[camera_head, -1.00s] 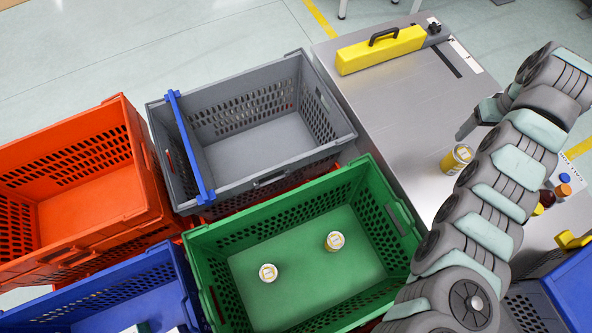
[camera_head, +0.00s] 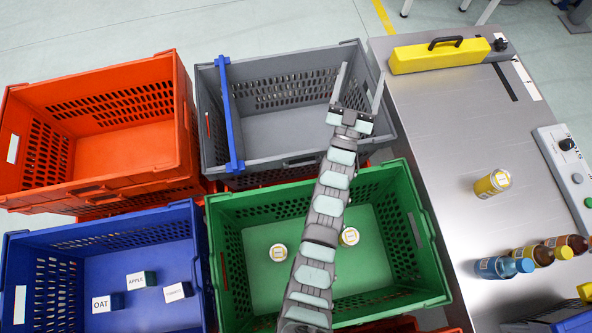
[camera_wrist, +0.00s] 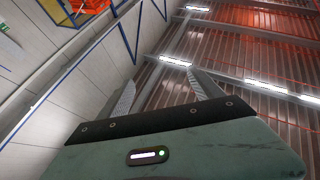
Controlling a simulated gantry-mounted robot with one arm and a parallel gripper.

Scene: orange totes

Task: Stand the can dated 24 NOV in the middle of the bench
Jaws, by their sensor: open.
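A yellow can (camera_head: 492,184) with a pale top lies or stands tilted in view on the steel bench (camera_head: 450,140), near its middle. Two more yellow-and-white cans, one at the left (camera_head: 278,253) and one at the right (camera_head: 349,237), are in the green crate (camera_head: 412,220). No date can be read on any can. My gripper (camera_head: 356,85) is open and empty over the grey crate, its fingers pointing away from the bench cans. The wrist view shows its two spread fingers (camera_wrist: 165,90) against the ceiling and wall, with nothing between them.
The grey crate (camera_head: 215,120) with a blue bar is empty. Orange crates (camera_head: 180,110) and a blue crate (camera_head: 200,260) holding labelled blocks stand left.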

